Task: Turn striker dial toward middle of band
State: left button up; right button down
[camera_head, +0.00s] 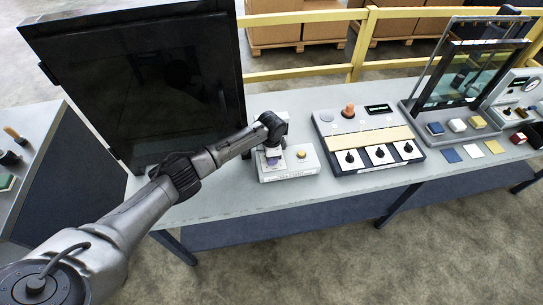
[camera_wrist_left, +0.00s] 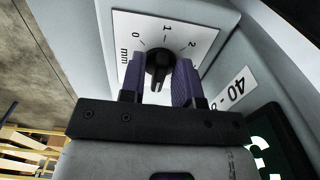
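The striker dial (camera_wrist_left: 158,62) is a black knob on a white plate (camera_wrist_left: 197,36) marked 0, 1, 2 and mm, shown in the left wrist view. Its scale mark is not clear, so I cannot tell its exact reading. My left gripper (camera_wrist_left: 160,75) has its two purple fingers on either side of the knob, standing apart with what looks like a small gap to it. In the head view my left gripper (camera_head: 273,157) is at the small grey box (camera_head: 290,172) on the bench, and the arm hides the dial there. My right gripper is not in view.
The box also bears a yellow button (camera_head: 301,154). A dark cabinet (camera_head: 140,80) stands close behind and left of my arm. A panel (camera_head: 366,141) with several black knobs sits to the right, then a glass-framed station (camera_head: 470,70). The bench front (camera_head: 220,205) is clear.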

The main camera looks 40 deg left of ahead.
pick_arm(q)
grip_shut()
